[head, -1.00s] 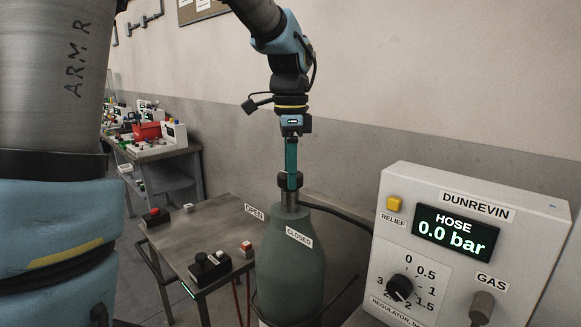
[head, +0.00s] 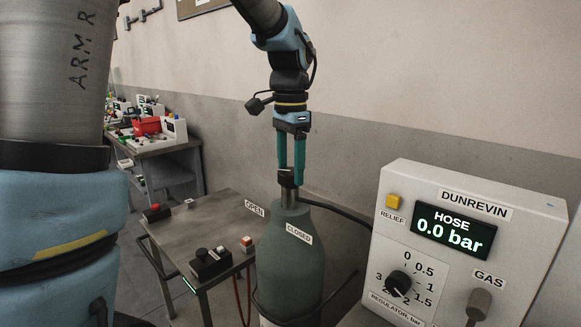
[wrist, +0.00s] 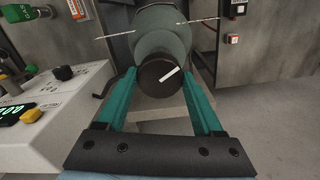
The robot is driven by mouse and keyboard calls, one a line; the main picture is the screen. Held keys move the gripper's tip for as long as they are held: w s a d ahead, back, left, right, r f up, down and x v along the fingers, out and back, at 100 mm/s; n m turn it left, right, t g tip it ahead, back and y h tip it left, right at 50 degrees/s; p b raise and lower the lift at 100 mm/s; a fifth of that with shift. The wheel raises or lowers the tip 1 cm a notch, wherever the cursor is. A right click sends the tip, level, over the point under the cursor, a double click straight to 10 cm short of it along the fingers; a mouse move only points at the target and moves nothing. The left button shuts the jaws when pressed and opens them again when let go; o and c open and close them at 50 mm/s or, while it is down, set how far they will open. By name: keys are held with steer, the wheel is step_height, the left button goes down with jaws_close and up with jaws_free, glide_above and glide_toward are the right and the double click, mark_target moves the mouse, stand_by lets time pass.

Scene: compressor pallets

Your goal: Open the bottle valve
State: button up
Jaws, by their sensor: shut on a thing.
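The grey-green gas bottle (head: 291,255) stands upright in the head view, with an OPEN tag (head: 255,208) at its left and a CLOSED tag (head: 299,234) on its front. The dark round valve knob (wrist: 158,73) tops its neck. In the wrist view the knob carries a white line slanting to the upper right. My gripper (head: 288,177) points straight down from above, its two teal fingers shut on either side of the knob. The fingers partly hide the knob in the head view. The tag lettering is unreadable in the wrist view.
The DUNREVIN panel (head: 470,190) stands at the right; its hose display (head: 454,235) reads 0.0 bar. It has a regulator dial (head: 398,283), a yellow relief button (head: 393,201) and a gas fitting (head: 478,303). A metal table (head: 185,236) with buttons stands left of the bottle. A dark hose runs behind the bottle.

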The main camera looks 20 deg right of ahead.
mark_target(290, 171)
steer(key=o, duration=1.4)
steer(key=shift+c, duration=0.2)
step_height(290, 171, up, 11)
steer(key=b, duration=0.1)
steer(key=shift+b, duration=0.4)
steer(key=shift+f, duration=0.15)
